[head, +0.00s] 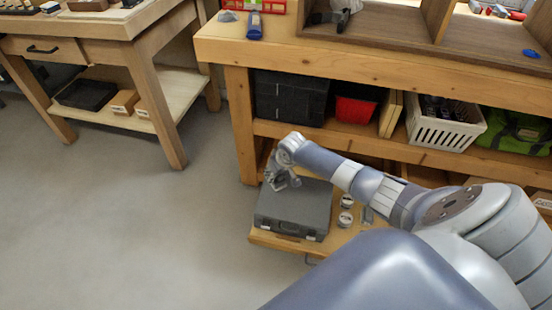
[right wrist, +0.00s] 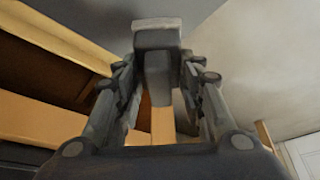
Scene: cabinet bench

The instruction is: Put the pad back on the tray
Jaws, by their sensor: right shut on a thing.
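My right gripper (head: 278,181) is low at the left end of the bench, over the back left of a closed grey case (head: 293,208). In the right wrist view its fingers reach up to a grey blocky shape (right wrist: 157,38) at the tips. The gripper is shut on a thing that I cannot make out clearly. I cannot identify the pad for sure. The case lies flat on a low wooden board (head: 285,244) with a handle at its front; I cannot tell if this is the tray. My left gripper is not in view.
Small round tins (head: 346,208) stand right of the case. Above are a bench shelf with a black crate (head: 290,97), a red bin (head: 355,111) and a white basket (head: 440,130). A second table (head: 100,60) stands at left. The floor (head: 150,235) between is clear.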

